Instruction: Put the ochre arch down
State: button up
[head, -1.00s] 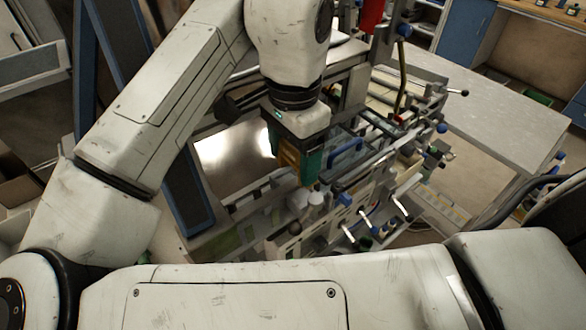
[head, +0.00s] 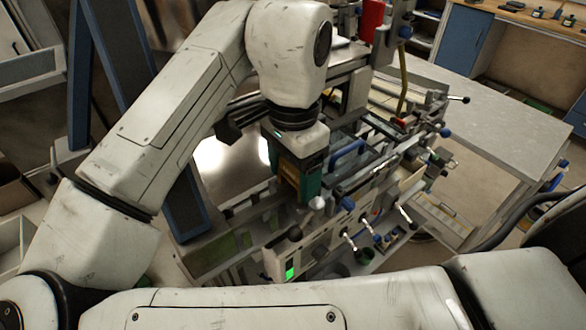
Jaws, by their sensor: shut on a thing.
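My gripper (head: 301,190) points down over the machine in the middle of the head view. It is shut on the ochre arch (head: 288,173), which shows as a small yellow-brown patch between the dark green jaw parts. Most of the arch is hidden by the jaws, so its full shape does not show. The gripper's lower end overlaps the machine (head: 350,215) in the picture. I cannot tell whether the arch touches anything beneath it.
The machine has a blue handle (head: 347,153), several levers and knobs, and a green-lit panel (head: 290,272). A grey table top (head: 480,108) lies clear at the right. A blue slanted post (head: 185,195) stands left of the gripper. Blue cabinets (head: 463,38) stand behind.

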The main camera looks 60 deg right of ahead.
jog(key=o, duration=1.1)
jog(key=shift+c, duration=0.2)
notch_tip(320, 180, up, 13)
jog(key=shift+r, duration=0.15)
